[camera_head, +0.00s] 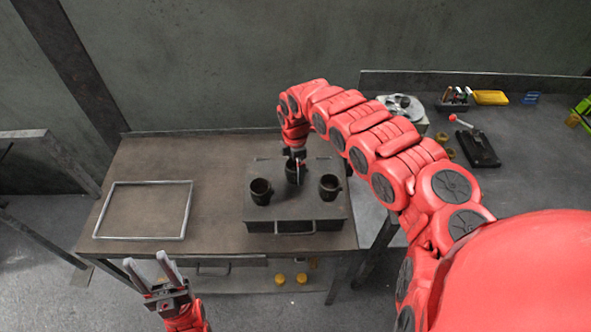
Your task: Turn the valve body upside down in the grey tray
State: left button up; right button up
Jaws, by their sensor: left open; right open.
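My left gripper (150,264) is open and empty in front of the table's left part. A thin light-grey rectangular frame, perhaps the grey tray (186,211), lies on the table's left.
The brown table (218,190) is clear between the frame and the box. A side bench at the right holds a yellow bin (490,97), a red-knobbed lever device (477,146) and a round metal part (401,104). Yellow objects (301,278) sit on the shelf below.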

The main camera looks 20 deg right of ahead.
jog(key=shift+d+f, duration=0.1)
jog(key=shift+f, duration=1.25)
grip_shut()
